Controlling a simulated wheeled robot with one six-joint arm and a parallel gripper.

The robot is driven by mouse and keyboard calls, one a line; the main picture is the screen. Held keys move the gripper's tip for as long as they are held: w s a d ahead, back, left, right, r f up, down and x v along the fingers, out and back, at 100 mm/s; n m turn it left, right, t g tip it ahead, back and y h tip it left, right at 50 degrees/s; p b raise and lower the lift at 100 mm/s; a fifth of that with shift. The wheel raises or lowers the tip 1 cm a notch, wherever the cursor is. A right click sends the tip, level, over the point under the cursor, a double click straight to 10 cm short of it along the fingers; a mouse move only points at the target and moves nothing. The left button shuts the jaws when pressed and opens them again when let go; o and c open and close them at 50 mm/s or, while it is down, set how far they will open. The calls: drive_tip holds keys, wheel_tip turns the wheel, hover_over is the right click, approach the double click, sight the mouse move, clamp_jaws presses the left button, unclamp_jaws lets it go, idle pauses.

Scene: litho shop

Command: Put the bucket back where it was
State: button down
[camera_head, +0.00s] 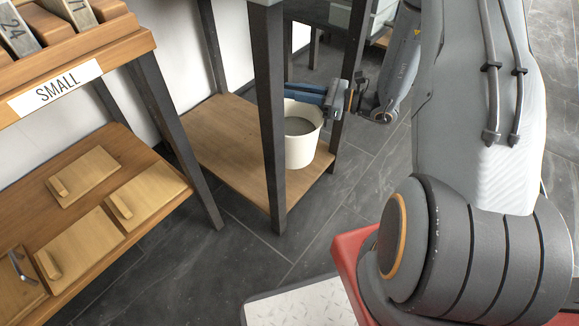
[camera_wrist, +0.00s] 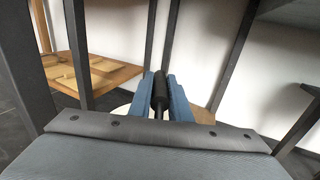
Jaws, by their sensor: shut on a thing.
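The white bucket (camera_head: 303,150) is at the right end of a low wooden shelf (camera_head: 225,135) in the head view. It is upright, with a grey inside. I cannot tell whether its base touches the shelf. My gripper (camera_head: 318,94) reaches in from the right, with its blue fingers over the bucket's rim. In the wrist view, my gripper (camera_wrist: 162,95) is shut on a black cylindrical grip (camera_wrist: 160,90), which looks like the bucket's handle. Only a sliver of the bucket's pale rim (camera_wrist: 121,110) shows there, below the fingers.
A dark table leg (camera_head: 269,120) stands in front of the shelf, just left of the bucket. Another dark leg (camera_head: 350,85) is close on its right. At left is a wooden rack with a "SMALL" label (camera_head: 56,88) and several wooden boards. The tiled floor (camera_head: 245,245) in front is clear.

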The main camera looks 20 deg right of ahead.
sight(323, 120)
drive_tip(key=shift+w+a+r, duration=0.4)
drive_tip(key=shift+w+r, duration=0.1)
drive_tip(key=shift+w, duration=0.05)
drive_tip(key=shift+w+a+f, duration=0.1)
drive_tip(key=shift+w+f, duration=0.05)
drive_tip(key=shift+f, duration=0.05)
wheel_tip(323, 120, down, 10)
drive_tip(key=b, duration=0.3)
drive_tip(key=shift+r+b, duration=0.25)
drive_tip(key=shift+b, duration=0.15)
drive_tip(key=c, duration=1.6)
unclamp_jaws()
drive_tip(key=shift+f, duration=0.2)
drive_tip(key=shift+c, duration=0.2)
drive_tip(key=shift+r, duration=0.15)
drive_tip(key=p+v, duration=0.3)
drive_tip(key=v, duration=0.8)
drive_tip(key=shift+d, duration=0.3)
drive_tip(key=shift+s+d, duration=0.15)
drive_tip(key=shift+s, duration=0.15)
